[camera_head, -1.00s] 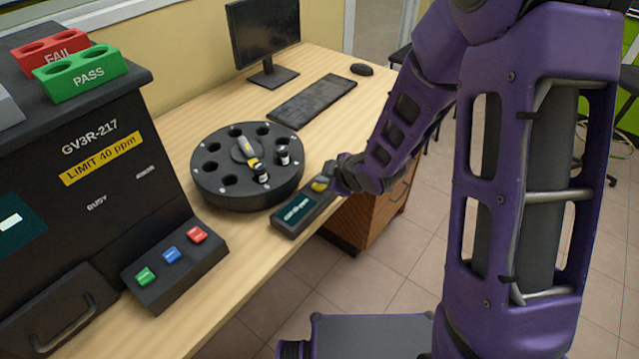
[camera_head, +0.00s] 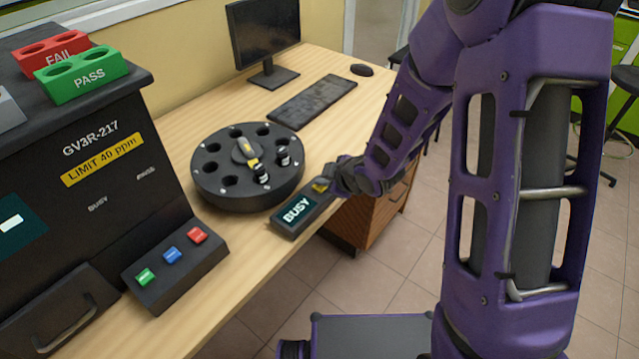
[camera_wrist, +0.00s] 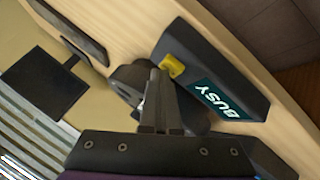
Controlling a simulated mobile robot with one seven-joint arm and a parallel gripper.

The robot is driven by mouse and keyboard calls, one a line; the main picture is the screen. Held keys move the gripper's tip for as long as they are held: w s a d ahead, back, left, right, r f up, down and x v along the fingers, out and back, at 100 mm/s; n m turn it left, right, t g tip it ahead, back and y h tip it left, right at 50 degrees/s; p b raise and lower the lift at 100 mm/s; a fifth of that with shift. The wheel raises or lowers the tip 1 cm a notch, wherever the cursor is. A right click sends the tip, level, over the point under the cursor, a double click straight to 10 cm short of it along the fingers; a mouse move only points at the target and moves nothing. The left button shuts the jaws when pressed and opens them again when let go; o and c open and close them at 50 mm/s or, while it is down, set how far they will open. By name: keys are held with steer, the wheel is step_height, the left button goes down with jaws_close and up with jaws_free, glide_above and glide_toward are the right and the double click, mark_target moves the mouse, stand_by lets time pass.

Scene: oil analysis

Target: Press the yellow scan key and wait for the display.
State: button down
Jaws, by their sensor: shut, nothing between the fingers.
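The scanner (camera_head: 297,217) is a dark box lying at the table's front edge, right of the round carousel. Its display (camera_head: 296,210) reads BUSY, and the same word shows on the display in the wrist view (camera_wrist: 222,98). The yellow scan key (camera_head: 321,185) sits at the scanner's far end and also shows in the wrist view (camera_wrist: 172,65). My gripper (camera_wrist: 160,100) is shut and empty, with its fingertips close to the yellow key. In the head view my gripper (camera_head: 335,180) is right at the key. I cannot tell whether it touches the key.
The black carousel (camera_head: 220,190) holds a few dark vials. A GV3R-217 analyser (camera_head: 90,200) with green, blue and red buttons stands at left, with FAIL (camera_head: 45,50) and PASS (camera_head: 85,78) racks on top. A keyboard (camera_head: 312,100) and monitor (camera_head: 262,35) are behind.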

mark_target(323, 188)
steer(key=shift+r+p, duration=0.45)
steer(key=shift+r, duration=0.3)
step_height(323, 188, up, 5)
steer(key=p, duration=0.4)
stand_by(0.6)
